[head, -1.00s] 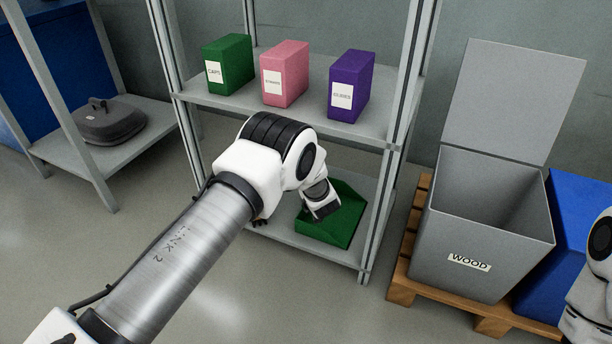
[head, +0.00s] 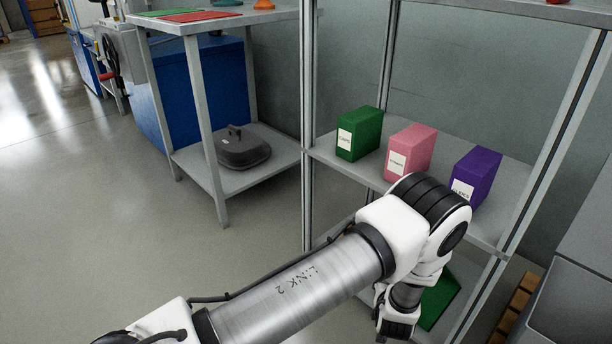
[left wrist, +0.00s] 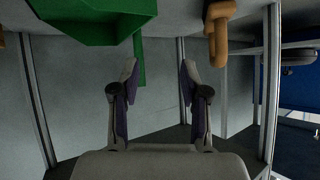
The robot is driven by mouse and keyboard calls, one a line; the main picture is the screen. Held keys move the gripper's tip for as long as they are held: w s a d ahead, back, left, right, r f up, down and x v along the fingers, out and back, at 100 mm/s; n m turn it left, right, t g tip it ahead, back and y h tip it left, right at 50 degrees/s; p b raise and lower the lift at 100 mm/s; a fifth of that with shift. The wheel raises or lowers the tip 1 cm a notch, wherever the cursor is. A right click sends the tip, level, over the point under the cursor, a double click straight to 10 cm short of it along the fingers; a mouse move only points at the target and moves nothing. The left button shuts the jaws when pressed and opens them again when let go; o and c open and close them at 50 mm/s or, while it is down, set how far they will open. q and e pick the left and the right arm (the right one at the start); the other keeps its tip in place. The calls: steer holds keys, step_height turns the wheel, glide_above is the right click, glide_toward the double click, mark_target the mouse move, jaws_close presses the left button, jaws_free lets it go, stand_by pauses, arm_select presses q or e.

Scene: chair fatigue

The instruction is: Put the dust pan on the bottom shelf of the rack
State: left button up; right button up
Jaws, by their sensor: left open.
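The green dust pan (head: 437,300) lies on the bottom shelf of the grey rack (head: 507,240), partly hidden behind my left arm in the head view. In the left wrist view the dust pan (left wrist: 92,24) is at the top, with its handle (left wrist: 139,62) reaching down close to the left finger. My left gripper (left wrist: 157,75) is open, with nothing between its fingers. In the head view the left wrist is low in front of the rack, and its fingers are not clear. My right gripper is out of view.
Green (head: 359,134), pink (head: 411,151) and purple (head: 476,174) boxes stand on the rack's middle shelf. A table (head: 205,130) with a dark grey case (head: 242,148) on its lower shelf is to the left. A brown looped thing (left wrist: 217,40) shows in the wrist view. Floor at left is clear.

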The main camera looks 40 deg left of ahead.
arm_select(q)
steer(key=s+a+f+m+g+h, duration=0.1)
steer(key=s+f+g+h, duration=0.15)
steer(key=s, duration=0.65)
steer(key=s+a+f+m+g+h, duration=0.15)
steer(key=s+f, duration=0.25)
steer(key=s, duration=0.5)
steer(key=s+d+m+g+h, duration=0.1)
steer(key=s+g, duration=0.1)
steer(key=s, duration=0.6)
steer(key=s+d+r+g+h, duration=0.1)
steer(key=s+d+g, duration=0.1)
steer(key=s, duration=0.7)
steer(key=shift+m+g, duration=0.35)
steer(key=shift+g, duration=0.35)
